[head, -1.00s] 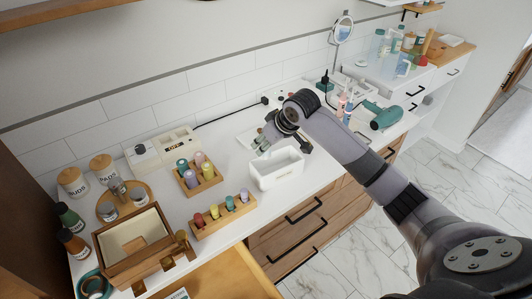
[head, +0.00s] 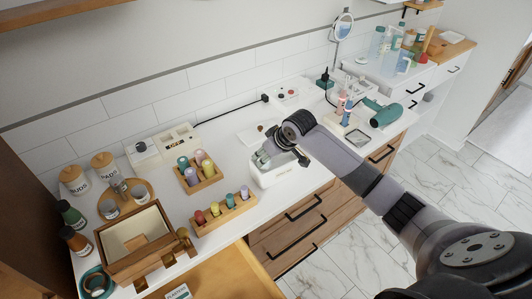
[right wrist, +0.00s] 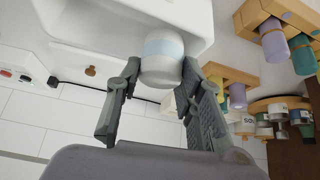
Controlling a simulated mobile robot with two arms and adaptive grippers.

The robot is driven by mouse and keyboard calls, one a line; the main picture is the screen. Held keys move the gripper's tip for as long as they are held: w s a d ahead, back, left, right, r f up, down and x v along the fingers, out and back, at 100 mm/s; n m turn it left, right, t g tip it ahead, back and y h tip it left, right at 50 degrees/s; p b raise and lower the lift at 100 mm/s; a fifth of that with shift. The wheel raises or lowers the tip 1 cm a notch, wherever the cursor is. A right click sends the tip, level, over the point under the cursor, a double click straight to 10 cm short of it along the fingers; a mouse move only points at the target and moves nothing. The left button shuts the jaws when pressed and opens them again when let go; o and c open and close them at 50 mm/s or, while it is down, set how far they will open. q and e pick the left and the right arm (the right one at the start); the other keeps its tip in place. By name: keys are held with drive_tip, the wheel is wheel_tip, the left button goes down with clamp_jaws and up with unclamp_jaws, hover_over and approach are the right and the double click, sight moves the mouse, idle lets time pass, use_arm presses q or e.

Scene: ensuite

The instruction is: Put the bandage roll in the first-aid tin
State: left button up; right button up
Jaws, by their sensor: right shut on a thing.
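The white first-aid tin (head: 272,180) stands open on the counter in the head view, partly covered by my right gripper. Its white wall (right wrist: 105,38) fills the top of the right wrist view. My right gripper (head: 268,158) is over the tin's opening. In the right wrist view the gripper (right wrist: 158,82) is shut on the bandage roll, a short white cylinder with a pale blue band (right wrist: 163,48). The roll overlaps the tin's opening there; I cannot tell how deep it sits. The roll is hidden in the head view. My left gripper is not in view.
Wooden holders with coloured bottles (head: 199,178) (head: 223,212) stand left of the tin. A wooden box (head: 140,243) is farther left. A teal hair dryer (head: 385,114) lies to the right. A wooden drawer (head: 235,275) is open in front.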

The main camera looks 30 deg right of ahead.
drive_tip(key=shift+f, duration=0.2)
drive_tip(key=o, duration=0.9)
drive_tip(key=shift+o, duration=0.2)
drive_tip(key=shift+r, duration=0.15)
drive_tip(key=shift+r, duration=0.3)
drive_tip(key=b+v, duration=0.1)
drive_tip(key=v, duration=1.1)
drive_tip(key=shift+r+b, duration=0.25)
drive_tip(key=shift+b, duration=0.1)
drive_tip(key=shift+f, duration=0.1)
